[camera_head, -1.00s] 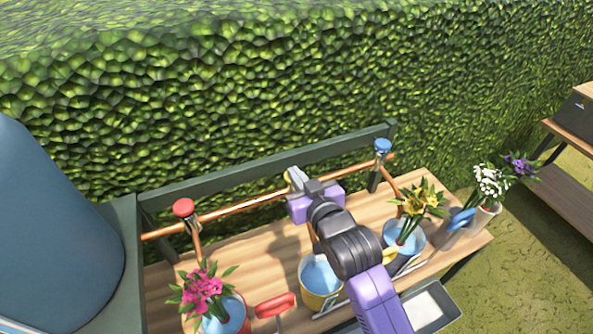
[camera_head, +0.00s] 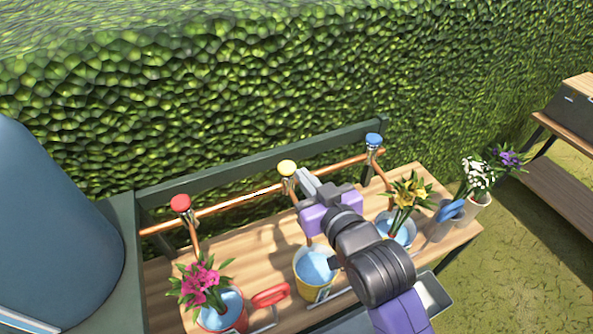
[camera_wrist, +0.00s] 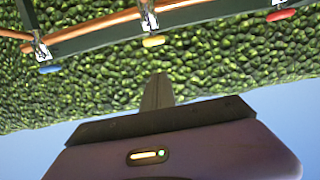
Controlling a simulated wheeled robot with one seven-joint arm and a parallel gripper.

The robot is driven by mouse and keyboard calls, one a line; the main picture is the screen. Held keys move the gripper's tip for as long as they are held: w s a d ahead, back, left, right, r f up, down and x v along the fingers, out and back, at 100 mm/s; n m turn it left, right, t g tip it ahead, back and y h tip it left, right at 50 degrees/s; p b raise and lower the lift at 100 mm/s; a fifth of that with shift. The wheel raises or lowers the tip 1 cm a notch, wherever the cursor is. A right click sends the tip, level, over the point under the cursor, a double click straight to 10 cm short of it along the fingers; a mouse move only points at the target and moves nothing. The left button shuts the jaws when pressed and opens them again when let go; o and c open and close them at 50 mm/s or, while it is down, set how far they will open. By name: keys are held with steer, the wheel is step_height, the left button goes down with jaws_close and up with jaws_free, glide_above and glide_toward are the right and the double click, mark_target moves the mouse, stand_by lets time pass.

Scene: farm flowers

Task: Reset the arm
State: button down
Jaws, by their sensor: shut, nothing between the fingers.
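My arm reaches over the wooden bench (camera_head: 250,252) in the head view. My gripper (camera_head: 305,178) is shut and empty, just right of the yellow tap knob (camera_head: 287,167), with a small gap seeming to lie between them. In the wrist view my gripper (camera_wrist: 157,82) shows its fingers together against the hedge. The yellow knob (camera_wrist: 153,41) hangs beyond the fingertips there.
A copper pipe (camera_head: 240,204) also carries a red knob (camera_head: 181,202) and a blue knob (camera_head: 373,140). Below stand a yellow bucket (camera_head: 314,285), a red bucket (camera_head: 235,318) with pink flowers and a blue-water bucket with yellow flowers (camera_head: 410,192). A hedge (camera_head: 250,80) closes the back.

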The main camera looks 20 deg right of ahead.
steer(key=shift+s+r, duration=0.25)
steer(key=shift+s, duration=0.45)
steer(key=s+r+t, duration=0.3)
steer(key=s+r, duration=0.1)
steer(key=s+f+g, duration=0.1)
steer(key=s+f, duration=0.2)
steer(key=s, duration=0.7)
steer(key=s+f+g, duration=0.1)
steer(key=s+f, duration=0.2)
steer(key=s, duration=0.6)
steer(key=s+f+g, duration=0.1)
steer(key=s+f, duration=0.2)
steer(key=s, duration=0.7)
steer(key=shift+s+d+g, duration=0.2)
steer(key=shift+s+g, duration=0.1)
steer(key=shift+s, duration=0.05)
